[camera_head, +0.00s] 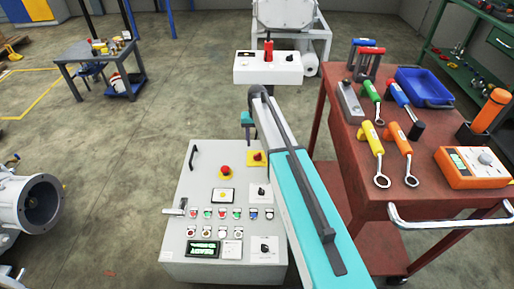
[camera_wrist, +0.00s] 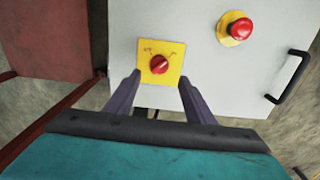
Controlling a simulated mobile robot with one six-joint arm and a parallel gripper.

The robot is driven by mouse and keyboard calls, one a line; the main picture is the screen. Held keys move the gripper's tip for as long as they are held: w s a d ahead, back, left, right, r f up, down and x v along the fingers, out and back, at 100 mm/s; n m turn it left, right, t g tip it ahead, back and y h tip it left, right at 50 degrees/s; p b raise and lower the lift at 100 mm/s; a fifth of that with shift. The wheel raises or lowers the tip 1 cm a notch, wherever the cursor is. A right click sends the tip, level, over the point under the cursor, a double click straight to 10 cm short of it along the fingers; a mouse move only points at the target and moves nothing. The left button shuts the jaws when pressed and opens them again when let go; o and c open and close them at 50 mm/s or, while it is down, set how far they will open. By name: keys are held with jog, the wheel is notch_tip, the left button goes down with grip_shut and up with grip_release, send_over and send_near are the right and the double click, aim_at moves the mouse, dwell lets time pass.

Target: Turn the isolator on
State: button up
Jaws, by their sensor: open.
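The isolator is a red rotary knob on a yellow plate; it shows in the wrist view (camera_wrist: 160,64), between and just beyond my fingertips. It also shows in the head view (camera_head: 257,158) at the upper right of the grey control panel (camera_head: 180,215). A label reading like "OFF" is at the plate's upper left, and the knob's mark seems tilted toward the upper right. My gripper (camera_wrist: 160,88) is open, its two dark fingers apart and empty. In the head view, my arm hides part of the panel's right side.
A red emergency button (camera_wrist: 240,29) and a black handle (camera_wrist: 288,77) sit beside the isolator. Several small buttons and a green display (camera_head: 203,249) are lower on the panel. A red tool cart (camera_head: 350,150) stands close on the right.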

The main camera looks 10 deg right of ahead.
notch_tip(320, 180, up, 6)
dwell(0.4)
jog(key=shift+r, duration=0.25)
